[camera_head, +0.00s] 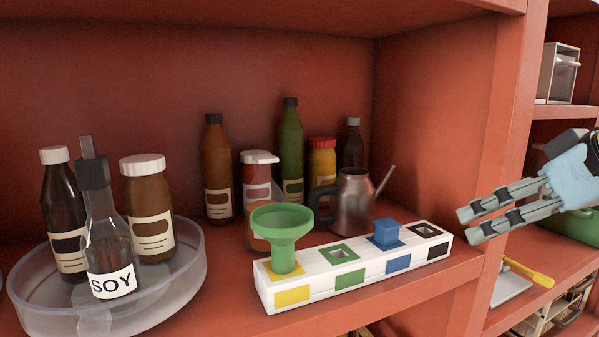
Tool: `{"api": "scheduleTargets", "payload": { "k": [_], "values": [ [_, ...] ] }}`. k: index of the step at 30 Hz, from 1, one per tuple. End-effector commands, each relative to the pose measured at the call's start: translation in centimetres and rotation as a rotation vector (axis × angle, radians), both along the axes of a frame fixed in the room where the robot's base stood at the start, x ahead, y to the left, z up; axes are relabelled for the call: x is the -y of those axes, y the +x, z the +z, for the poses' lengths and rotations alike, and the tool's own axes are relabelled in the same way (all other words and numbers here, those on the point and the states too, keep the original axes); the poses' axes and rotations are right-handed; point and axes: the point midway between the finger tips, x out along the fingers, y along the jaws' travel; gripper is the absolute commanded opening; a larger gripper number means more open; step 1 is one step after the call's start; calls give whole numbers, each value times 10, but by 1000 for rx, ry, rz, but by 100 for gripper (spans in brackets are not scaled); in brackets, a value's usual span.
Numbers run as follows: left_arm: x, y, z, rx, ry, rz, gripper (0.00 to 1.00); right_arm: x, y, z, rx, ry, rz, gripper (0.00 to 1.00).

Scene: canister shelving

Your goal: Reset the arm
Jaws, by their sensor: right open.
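My right gripper (464,225) comes in from the right edge in the head view. Its two long grey fingers point left, apart from each other, with nothing between them. It hangs in front of the red shelf's right upright (497,150), to the right of the white block rack (352,265), and is apart from the rack. My left gripper does not show.
A green funnel (283,226) stands on the rack's yellow-marked end, and a blue piece (387,233) on its blue spot. A metal pitcher (352,198) and several bottles stand behind. A clear round tray (188,277) holds a soy bottle (107,240) and jars at left.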

Motion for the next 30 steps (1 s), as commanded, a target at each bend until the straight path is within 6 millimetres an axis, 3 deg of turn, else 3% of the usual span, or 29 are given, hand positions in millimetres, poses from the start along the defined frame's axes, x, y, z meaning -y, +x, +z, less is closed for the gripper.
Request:
{"api": "scheduleTargets", "payload": {
  "k": [1, 3, 6, 12, 19, 26, 30],
  "values": [
    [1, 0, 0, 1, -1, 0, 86, -7, -22, -40, -59, -3, -18, 100],
    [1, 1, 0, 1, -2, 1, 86, -10, -51, -82, -120, -24, -49, 100],
    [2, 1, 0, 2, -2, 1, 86, -11, -92, -125, -195, -57, -90, 100],
    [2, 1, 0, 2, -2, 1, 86, -9, -162, -177, -316, -116, -153, 100],
    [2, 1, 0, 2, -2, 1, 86, -3, -237, -210, -444, -187, -215, 100],
    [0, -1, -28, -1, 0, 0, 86, 4, -222, -301, -469, -193, -221, 100],
    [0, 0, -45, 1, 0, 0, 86, 9, -219, -366, -489, -193, -224, 100]
  ]
}}
